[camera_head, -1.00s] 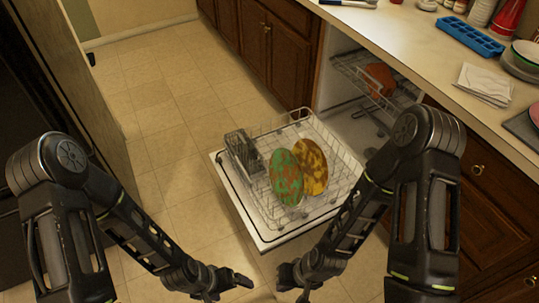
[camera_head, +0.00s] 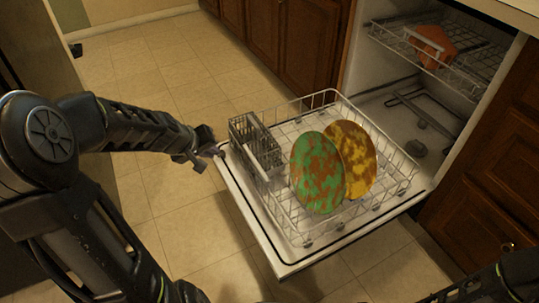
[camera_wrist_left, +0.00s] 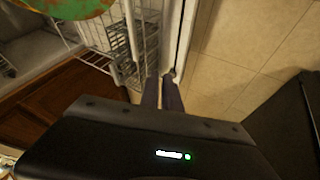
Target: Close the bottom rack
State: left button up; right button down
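The bottom rack (camera_head: 385,150) is a white wire rack pulled out over the lowered dishwasher door (camera_head: 300,258). It holds a green-and-brown plate (camera_head: 317,172), a yellow-and-brown plate (camera_head: 358,158) and a grey cutlery basket (camera_head: 256,146). My left gripper (camera_head: 208,153) is at the door's outer left edge, beside the rack's basket end. Its fingers look apart, with no object visible between them. In the left wrist view, the fingers (camera_wrist_left: 161,88) reach toward the rack wires and door edge; contact is unclear. My right gripper is out of view; only part of that arm shows at bottom right.
The upper rack (camera_head: 440,62) with an orange item (camera_head: 430,46) sits inside the dishwasher cavity. Wooden cabinets (camera_head: 290,50) flank the dishwasher. Tiled floor (camera_head: 150,70) is open to the left of the door.

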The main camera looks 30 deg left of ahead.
pick_arm(q)
jog(key=shift+w+a, duration=0.3)
jog(key=shift+w, duration=0.1)
grip_shut()
jog(key=shift+w+r, duration=0.1)
jog(key=shift+r, duration=0.2)
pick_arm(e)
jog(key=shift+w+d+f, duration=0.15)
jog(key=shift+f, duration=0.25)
pick_arm(q)
jog(key=shift+f, duration=0.1)
jog(key=w+d+f, duration=0.2)
jog(key=w+f, duration=0.6)
jog(key=w, duration=0.1)
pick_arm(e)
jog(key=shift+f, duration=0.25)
pick_arm(q)
jog(key=shift+w, duration=0.15)
